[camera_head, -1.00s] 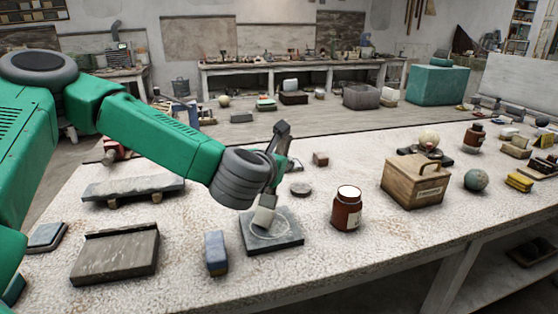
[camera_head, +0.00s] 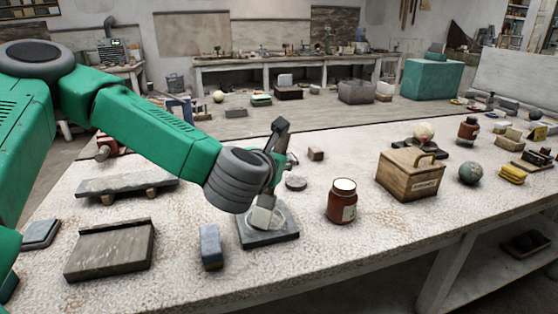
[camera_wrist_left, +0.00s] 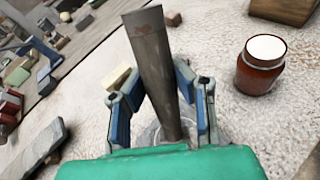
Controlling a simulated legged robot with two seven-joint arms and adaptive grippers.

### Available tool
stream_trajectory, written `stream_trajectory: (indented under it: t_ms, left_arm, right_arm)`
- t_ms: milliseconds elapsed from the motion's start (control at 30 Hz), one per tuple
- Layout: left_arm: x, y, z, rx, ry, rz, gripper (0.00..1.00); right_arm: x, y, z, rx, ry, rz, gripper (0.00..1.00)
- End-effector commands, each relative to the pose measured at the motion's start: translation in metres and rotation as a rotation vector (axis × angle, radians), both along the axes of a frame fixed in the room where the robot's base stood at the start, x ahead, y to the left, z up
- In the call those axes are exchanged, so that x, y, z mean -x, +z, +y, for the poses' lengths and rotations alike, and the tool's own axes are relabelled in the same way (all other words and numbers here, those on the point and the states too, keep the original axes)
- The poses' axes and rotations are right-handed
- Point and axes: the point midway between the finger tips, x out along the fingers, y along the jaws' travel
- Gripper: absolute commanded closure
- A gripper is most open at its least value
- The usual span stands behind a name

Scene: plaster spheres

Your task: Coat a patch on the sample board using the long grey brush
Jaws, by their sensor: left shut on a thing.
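My left gripper (camera_head: 274,172) is shut on the long grey brush (camera_head: 279,127), which stands tilted above the sample board. In the left wrist view the brush (camera_wrist_left: 155,60) rises between the two fingers of the gripper (camera_wrist_left: 166,100). The brush's pale block-like head (camera_head: 262,215) is at the sample board (camera_head: 270,238), a dark grey slab. The head appears to touch the board, but the contact is not clear. A pale ring-like smear (camera_head: 278,217) shows on the board beside the brush head. My right gripper is not in view.
A red-brown jar (camera_head: 342,207) with a white top stands right of the board. A wooden box (camera_head: 410,176) is farther right. A blue-grey block (camera_head: 210,246) and a grey slab (camera_head: 110,250) lie to the left. Some bare speckled tabletop (camera_head: 310,250) shows in front.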

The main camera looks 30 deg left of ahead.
Motion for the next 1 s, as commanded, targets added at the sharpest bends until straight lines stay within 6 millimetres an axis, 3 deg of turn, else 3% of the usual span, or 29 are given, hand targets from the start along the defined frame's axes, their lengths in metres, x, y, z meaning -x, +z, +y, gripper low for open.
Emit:
stream_trajectory:
  t_ms: [600,1000]
  left_arm:
    - [-0.021,-0.001,0.025,0.0,0.002,0.001,1.0]
    - [-0.019,0.001,0.022,-0.002,0.0,0.001,1.0]
  right_arm:
    - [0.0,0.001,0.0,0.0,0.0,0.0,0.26]
    - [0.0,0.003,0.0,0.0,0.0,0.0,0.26]
